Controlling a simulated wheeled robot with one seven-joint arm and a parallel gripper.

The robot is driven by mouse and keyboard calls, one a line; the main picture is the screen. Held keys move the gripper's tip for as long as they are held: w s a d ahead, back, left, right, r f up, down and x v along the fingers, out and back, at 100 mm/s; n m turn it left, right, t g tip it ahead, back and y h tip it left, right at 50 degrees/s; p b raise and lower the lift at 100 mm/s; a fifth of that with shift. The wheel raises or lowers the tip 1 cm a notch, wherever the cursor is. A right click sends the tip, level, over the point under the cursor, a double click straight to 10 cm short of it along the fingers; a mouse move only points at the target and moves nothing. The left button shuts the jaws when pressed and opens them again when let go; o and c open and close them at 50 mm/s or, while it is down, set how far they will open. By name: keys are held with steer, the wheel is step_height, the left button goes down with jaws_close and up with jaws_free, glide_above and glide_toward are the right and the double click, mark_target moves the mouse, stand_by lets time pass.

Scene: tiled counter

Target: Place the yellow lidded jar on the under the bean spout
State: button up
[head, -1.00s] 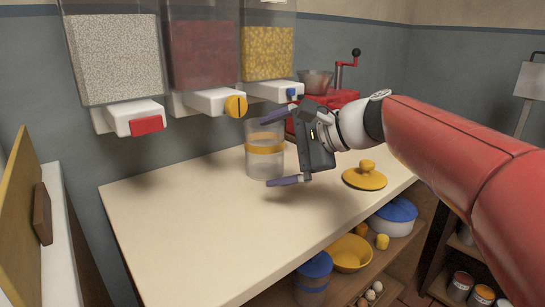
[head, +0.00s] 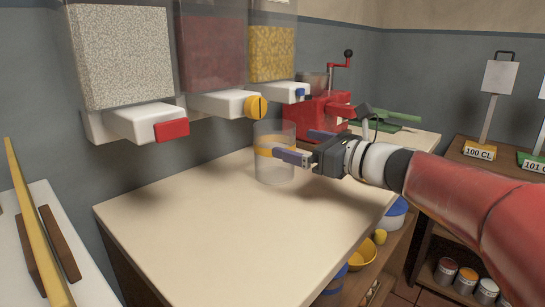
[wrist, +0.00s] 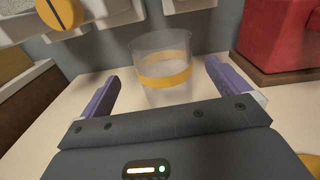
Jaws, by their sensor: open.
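The jar (head: 275,174) is clear with a yellow band and stands upright and open-topped on the counter, below and a little right of the middle spout (head: 222,103). That spout has a yellow knob (head: 256,107) and sits under a hopper of dark red beans (head: 210,55). My gripper (head: 291,142) is open and low, pointing at the jar from the right. One finger crosses in front of the jar in the head view. In the wrist view the jar (wrist: 163,55) shows centred between the fingertips and slightly beyond them, with visible gaps on both sides.
A white-grain dispenser with a red-knobbed spout (head: 145,125) is left; a yellow-grain dispenser (head: 272,52) is right. A red grinder (head: 318,118) stands behind my gripper. The counter's front left (head: 200,230) is clear. A yellow edge shows at the wrist view's lower right (wrist: 312,162).

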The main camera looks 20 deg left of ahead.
mark_target(275, 137)
steer(key=shift+w+a+m, duration=0.45)
steer(key=shift+a+m, duration=0.05)
steer(key=shift+a, duration=0.05)
steer(key=x, duration=0.6)
steer(key=shift+a+f+p, duration=0.2)
steer(key=shift+a+p, duration=0.05)
steer(key=shift+p, duration=0.15)
steer(key=c, duration=1.1)
steer(key=shift+c, duration=1.3)
steer(key=shift+r, duration=0.1)
